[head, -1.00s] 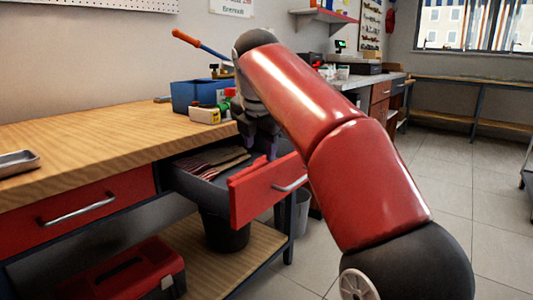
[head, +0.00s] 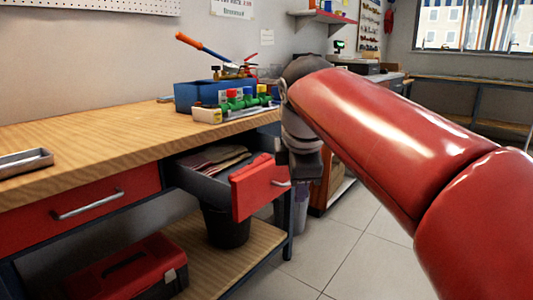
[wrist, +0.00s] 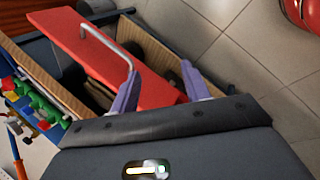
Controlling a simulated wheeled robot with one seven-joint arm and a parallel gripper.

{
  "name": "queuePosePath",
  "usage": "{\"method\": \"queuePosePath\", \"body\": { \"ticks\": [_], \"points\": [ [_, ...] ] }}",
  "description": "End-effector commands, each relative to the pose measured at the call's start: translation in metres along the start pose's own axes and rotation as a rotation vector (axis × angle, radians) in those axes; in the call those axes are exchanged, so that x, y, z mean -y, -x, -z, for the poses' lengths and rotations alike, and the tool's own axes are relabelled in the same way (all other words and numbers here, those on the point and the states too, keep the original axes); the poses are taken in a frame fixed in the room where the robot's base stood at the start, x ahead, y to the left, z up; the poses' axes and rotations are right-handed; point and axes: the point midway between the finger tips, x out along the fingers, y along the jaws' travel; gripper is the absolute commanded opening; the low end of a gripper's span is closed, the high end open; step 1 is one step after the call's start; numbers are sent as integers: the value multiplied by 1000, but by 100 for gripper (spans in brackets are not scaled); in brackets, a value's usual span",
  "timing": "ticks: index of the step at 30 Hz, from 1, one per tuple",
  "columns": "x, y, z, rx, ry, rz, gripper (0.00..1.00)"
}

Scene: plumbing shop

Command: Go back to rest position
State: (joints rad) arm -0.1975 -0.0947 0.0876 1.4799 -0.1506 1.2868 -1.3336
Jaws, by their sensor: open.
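My gripper (wrist: 158,84) is open and empty in the wrist view, its two purple fingers apart in front of the drawer front. In the head view my gripper (head: 303,178) hangs at the right end of the red drawer front (head: 255,186), overlapping its edge; I cannot tell whether they touch. My red arm reaches in from the right. The drawer is pulled out and holds folded cloths (head: 213,158). In the wrist view the drawer front (wrist: 95,50) and its handle (wrist: 104,42) show close beyond the fingers.
The wooden workbench (head: 90,135) carries a blue toolbox (head: 200,95), valves with coloured handles (head: 245,98) and a metal tray (head: 25,162). A red toolbox (head: 130,272) and a dark bin (head: 227,226) are below. Tiled floor (head: 350,250) on the right is clear.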

Motion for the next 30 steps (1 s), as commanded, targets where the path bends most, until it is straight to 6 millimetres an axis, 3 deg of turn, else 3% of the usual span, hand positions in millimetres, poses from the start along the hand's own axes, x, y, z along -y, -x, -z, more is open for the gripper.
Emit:
{"method": "queuePosePath", "body": {
  "ticks": [6,12,15,18,21,30],
  "points": [
    [103,-9,-46,4,-646,1,47],
    [202,-39,-70,-6,-1228,5,47],
    [238,-53,-74,-10,-1437,10,47],
    [260,-63,-76,-13,-1566,13,47],
    [270,-68,-76,-15,-1626,14,47],
    [271,-69,-76,-13,-1635,17,47]
  ]
}}
